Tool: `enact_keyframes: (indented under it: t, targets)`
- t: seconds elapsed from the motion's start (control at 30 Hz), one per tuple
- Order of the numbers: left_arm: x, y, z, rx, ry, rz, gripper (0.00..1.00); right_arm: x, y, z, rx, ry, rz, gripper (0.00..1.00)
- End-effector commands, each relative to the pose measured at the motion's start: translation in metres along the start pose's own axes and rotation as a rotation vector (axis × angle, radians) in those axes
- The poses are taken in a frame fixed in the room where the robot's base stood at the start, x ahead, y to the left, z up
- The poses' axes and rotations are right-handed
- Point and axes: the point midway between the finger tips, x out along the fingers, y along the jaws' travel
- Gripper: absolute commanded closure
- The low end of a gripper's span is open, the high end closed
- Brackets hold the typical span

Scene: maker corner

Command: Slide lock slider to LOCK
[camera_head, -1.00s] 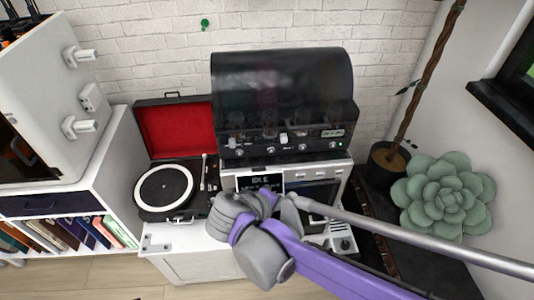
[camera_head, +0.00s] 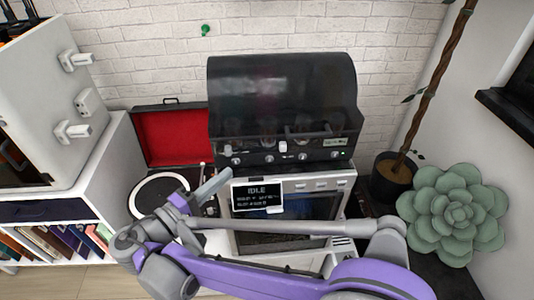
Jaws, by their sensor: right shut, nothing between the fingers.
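My right gripper (camera_head: 220,176) is shut and empty. Its tip points up and right, in front of the record player and just left of the machine's display. The dark-hooded machine (camera_head: 280,95) stands against the brick wall. On its front strip is a pale upright slider-like knob (camera_head: 283,146) between round knobs. I cannot read a LOCK mark, so I cannot tell whether this is the lock slider. The display (camera_head: 257,196) below reads IDLE, with smaller blurred lines. A small white tab (camera_head: 274,210) shows at its lower edge. My left gripper is not in view.
The record player (camera_head: 160,193), with its red-lined lid (camera_head: 172,137) open, is partly hidden by my right arm. A white cabinet with books (camera_head: 70,238) is at left. A succulent (camera_head: 455,210) and a potted plant (camera_head: 392,175) stand at right.

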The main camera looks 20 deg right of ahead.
Motion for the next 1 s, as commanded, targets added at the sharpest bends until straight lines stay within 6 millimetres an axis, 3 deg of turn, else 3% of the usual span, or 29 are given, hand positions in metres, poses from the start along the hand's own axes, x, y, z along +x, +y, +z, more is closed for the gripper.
enact_keyframes:
  t: [0.23, 0.63, 0.8, 1.0]
  targets:
    - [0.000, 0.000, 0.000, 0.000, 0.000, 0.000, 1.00, 0.022, 0.000, 0.001, -0.001, -0.004, 0.000, 1.00]
    - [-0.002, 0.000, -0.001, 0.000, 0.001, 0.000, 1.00, 0.105, 0.000, 0.001, 0.000, -0.004, -0.001, 1.00]
    - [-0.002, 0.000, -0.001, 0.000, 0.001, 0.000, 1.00, 0.121, 0.000, 0.021, -0.001, -0.003, -0.001, 1.00]
    - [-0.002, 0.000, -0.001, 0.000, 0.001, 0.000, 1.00, 0.129, 0.000, 0.028, 0.000, 0.000, -0.002, 1.00]
